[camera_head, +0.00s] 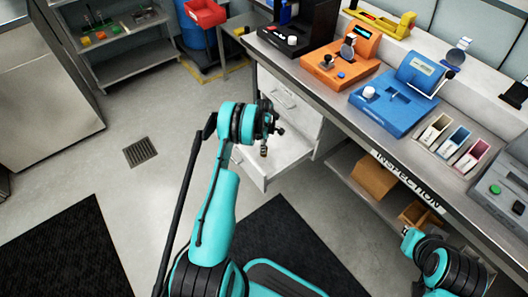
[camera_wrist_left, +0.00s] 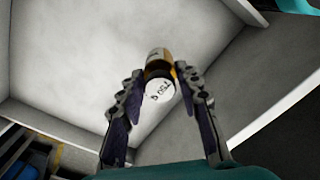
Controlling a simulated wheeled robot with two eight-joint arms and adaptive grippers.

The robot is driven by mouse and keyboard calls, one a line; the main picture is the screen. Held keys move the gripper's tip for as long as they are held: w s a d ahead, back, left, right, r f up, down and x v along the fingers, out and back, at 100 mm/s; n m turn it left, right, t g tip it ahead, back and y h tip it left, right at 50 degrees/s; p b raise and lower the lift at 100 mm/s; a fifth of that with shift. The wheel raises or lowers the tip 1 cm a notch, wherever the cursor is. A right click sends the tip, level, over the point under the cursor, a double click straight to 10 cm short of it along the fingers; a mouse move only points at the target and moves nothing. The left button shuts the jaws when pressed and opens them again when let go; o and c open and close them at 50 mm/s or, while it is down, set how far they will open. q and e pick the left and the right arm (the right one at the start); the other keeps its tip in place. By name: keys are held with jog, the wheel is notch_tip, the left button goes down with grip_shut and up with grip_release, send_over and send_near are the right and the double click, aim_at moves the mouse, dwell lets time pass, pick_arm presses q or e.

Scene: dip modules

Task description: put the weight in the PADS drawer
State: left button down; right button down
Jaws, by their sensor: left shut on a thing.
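My left gripper (camera_head: 265,140) is over an open white drawer (camera_head: 277,170) under the bench in the head view. In the left wrist view its two fingers (camera_wrist_left: 162,92) are shut on the weight (camera_wrist_left: 159,88), a small cylinder with a brass-brown body and a white marked end. The weight is tilted in the fingers, with the pale drawer floor (camera_wrist_left: 75,50) beyond it. In the head view the weight (camera_head: 263,151) is a small brownish spot below the gripper. I cannot read a PADS label on the drawer. My right gripper does not show, only part of its arm.
A closed drawer (camera_head: 286,96) is above the open one. The bench holds an orange device (camera_head: 335,72), a blue device (camera_head: 395,105) and several small bins (camera_head: 452,140). A shelf with cardboard boxes (camera_head: 373,182) is below. Dark mats lie on the floor.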

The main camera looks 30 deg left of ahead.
pick_arm(q)
notch_tip(320, 180, down, 4)
jog(key=shift+b, duration=1)
jog(key=shift+r, duration=0.1)
jog(key=c, duration=1.1)
grip_release()
jog(key=shift+o, duration=0.2)
